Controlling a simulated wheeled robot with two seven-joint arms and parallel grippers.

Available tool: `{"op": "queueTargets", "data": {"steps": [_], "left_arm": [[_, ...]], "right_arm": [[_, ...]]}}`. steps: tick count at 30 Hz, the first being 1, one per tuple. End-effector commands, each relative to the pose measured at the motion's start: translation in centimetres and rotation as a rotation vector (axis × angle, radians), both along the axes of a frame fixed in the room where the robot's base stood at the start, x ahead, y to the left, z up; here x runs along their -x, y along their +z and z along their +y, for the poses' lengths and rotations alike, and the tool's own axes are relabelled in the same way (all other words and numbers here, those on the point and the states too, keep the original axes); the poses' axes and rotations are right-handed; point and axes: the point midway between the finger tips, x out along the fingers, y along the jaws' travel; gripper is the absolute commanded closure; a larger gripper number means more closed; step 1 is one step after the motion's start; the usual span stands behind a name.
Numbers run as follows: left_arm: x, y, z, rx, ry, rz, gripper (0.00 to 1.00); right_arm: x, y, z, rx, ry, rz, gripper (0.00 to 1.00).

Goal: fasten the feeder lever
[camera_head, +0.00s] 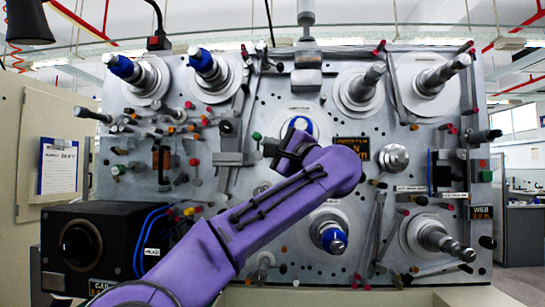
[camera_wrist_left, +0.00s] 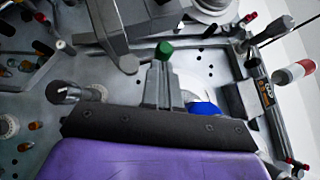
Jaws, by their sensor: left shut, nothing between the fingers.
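My left gripper (camera_head: 287,150) is in front of the middle of the grey machine panel (camera_head: 215,118). In the left wrist view its grey fingers (camera_wrist_left: 162,85) are together with nothing between them. A green knob (camera_wrist_left: 164,50) shows just past the fingertips. I cannot tell whether they touch. In the head view a green knob (camera_head: 257,136) is a little left of my gripper, near a grey lever-like bar (camera_head: 232,159). No label marks the feeder lever, so I cannot tell for certain which part it is. My right gripper is not in view.
Spindles stick out of the panel at the upper left (camera_head: 145,76), upper right (camera_head: 440,72) and lower right (camera_head: 440,242). Several small coloured knobs and pegs surround my arm. A black box (camera_head: 78,245) with blue cables stands at the lower left.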

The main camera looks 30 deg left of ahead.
Motion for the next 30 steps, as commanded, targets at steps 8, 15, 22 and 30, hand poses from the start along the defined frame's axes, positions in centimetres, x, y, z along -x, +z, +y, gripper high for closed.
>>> {"op": "queueTargets", "data": {"steps": [8, 15, 22, 30], "left_arm": [[1.0, -3.3, -4.8, -0.003, 0.010, -0.002, 1.00], [3.0, -4.8, -8.7, -0.002, 0.015, -0.001, 1.00], [3.6, -5.1, -10.2, -0.001, 0.014, 0.000, 1.00], [3.6, -5.1, -10.2, -0.001, 0.014, 0.000, 1.00]], "right_arm": [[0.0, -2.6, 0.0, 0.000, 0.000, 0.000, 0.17], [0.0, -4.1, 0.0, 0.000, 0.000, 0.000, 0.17], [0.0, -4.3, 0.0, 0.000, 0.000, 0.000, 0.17], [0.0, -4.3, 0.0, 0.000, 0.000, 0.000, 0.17]]}}
